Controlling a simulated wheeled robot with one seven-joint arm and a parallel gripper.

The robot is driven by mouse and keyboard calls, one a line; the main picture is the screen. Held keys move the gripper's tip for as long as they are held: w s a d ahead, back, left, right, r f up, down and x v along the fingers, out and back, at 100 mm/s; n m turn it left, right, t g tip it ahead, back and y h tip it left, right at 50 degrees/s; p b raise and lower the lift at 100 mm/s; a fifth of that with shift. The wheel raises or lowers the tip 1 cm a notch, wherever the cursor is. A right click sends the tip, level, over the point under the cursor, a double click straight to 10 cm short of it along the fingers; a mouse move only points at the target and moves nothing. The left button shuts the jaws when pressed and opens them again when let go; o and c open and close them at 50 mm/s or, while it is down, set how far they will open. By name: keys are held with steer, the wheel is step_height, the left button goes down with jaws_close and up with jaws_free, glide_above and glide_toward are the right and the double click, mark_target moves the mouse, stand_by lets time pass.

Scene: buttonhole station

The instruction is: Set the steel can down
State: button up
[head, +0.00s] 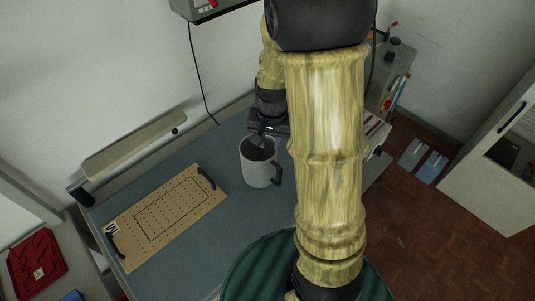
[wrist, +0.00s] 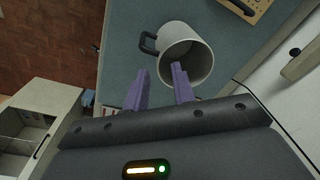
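The steel can (head: 257,172) is a pale grey, mug-like vessel with a black handle on its right in the head view. It appears upright on the blue-grey bench top (head: 212,228). My gripper (head: 262,138) is at its rim from above. In the wrist view the can (wrist: 172,38) lies just beyond my two purple fingers (wrist: 159,72). The fingers are apart, with visible space between them. The right fingertip overlaps the can's mouth and the left one is outside its wall. Any contact with the wall is too small to tell.
A tan perforated board (head: 165,215) with black handles lies left of the can. A dark green round surface (head: 262,270) is at the front. A beige rail (head: 135,145) runs along the wall. A red tray (head: 36,263) is at lower left. Bench is clear around the can.

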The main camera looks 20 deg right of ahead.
steer(key=s+a+r+n+t, duration=0.1)
steer(key=s+a+r+n, duration=0.3)
steer(key=s+n, duration=0.2)
steer(key=s, duration=0.2)
steer(key=shift+s+a+t, duration=0.25)
steer(key=shift+s+t, duration=0.05)
steer(key=shift+t, duration=0.1)
steer(key=shift+o, duration=0.4)
steer(key=shift+o, duration=0.3)
steer(key=shift+f, duration=0.2)
steer(key=shift+s+b+x, duration=0.2)
steer(key=shift+b+x, duration=0.75)
steer(key=shift+b, duration=0.3)
